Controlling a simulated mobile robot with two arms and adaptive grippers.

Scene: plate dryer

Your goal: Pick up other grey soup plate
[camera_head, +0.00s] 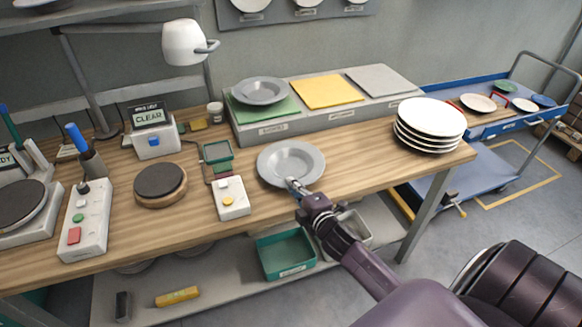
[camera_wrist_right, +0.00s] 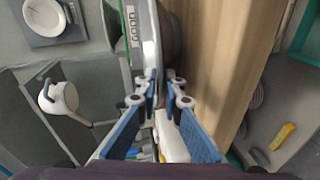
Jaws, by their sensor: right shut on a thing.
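A grey soup plate (camera_head: 291,160) is at the front of the wooden table, right of the small control box. My right gripper (camera_head: 294,184) is shut on its near rim. In the right wrist view the plate (camera_wrist_right: 172,35) shows edge-on, with its rim between the fingertips (camera_wrist_right: 163,82). I cannot tell whether the plate touches the table. Another grey soup plate (camera_head: 261,91) lies on the green square (camera_head: 240,110) of the raised grey stand. My left gripper is not in view.
The stand's yellow (camera_head: 326,92) and grey (camera_head: 381,80) squares are empty. A stack of white plates (camera_head: 430,122) stands at the table's right end. A control box (camera_head: 231,198) and a round dark-topped pad (camera_head: 160,184) are to the left. A blue cart (camera_head: 480,120) stands beyond the table.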

